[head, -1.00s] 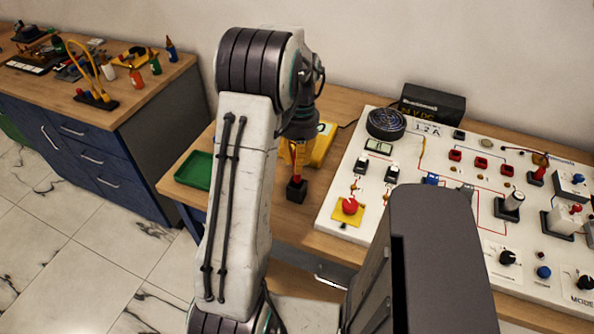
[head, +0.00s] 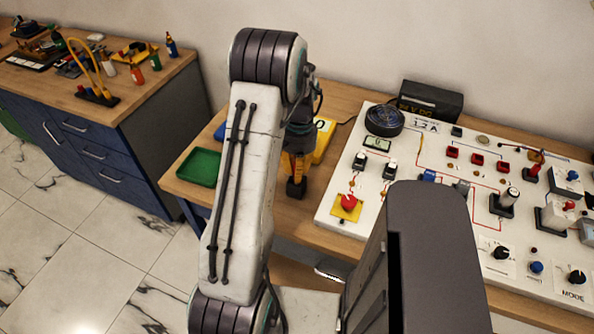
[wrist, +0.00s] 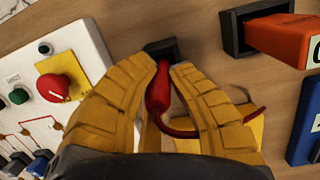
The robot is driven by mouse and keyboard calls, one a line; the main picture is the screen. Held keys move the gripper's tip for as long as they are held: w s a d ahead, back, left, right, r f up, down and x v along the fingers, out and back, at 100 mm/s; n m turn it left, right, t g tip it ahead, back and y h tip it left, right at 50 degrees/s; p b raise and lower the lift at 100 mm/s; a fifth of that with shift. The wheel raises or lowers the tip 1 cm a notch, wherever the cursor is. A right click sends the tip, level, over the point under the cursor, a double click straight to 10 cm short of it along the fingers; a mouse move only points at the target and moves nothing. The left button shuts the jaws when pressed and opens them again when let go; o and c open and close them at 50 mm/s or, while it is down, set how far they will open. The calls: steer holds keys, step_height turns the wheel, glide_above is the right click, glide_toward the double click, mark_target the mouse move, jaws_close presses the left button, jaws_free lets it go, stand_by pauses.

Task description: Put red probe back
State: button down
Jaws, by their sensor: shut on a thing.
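My gripper (wrist: 160,95) has yellow fingers, shut on the red probe (wrist: 158,92), whose red body shows between them in the wrist view. A red lead curves from the probe to the right, over a yellow item. The small black holder (wrist: 162,48) lies just beyond the fingertips, at the probe's far end. I cannot tell how far the probe's tip is inside it. In the head view my gripper (head: 298,165) is low over the same black holder (head: 296,188) on the wooden bench, and the fingers hide the probe.
A yellow case (head: 325,140) stands close behind my gripper. A green tray (head: 198,167) is to the left, the white panel (head: 330,215) with a red knob to the right. The wrist view shows an orange device (wrist: 285,38) in a black holder, and a blue item (wrist: 304,135).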

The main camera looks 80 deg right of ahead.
steer(key=shift+f, duration=0.15)
steer(key=c, duration=1.3)
jaws_free()
step_height(320, 180, up, 12)
steer(key=d+b, duration=0.2)
steer(key=b, duration=0.2)
steer(key=shift+b, duration=0.3)
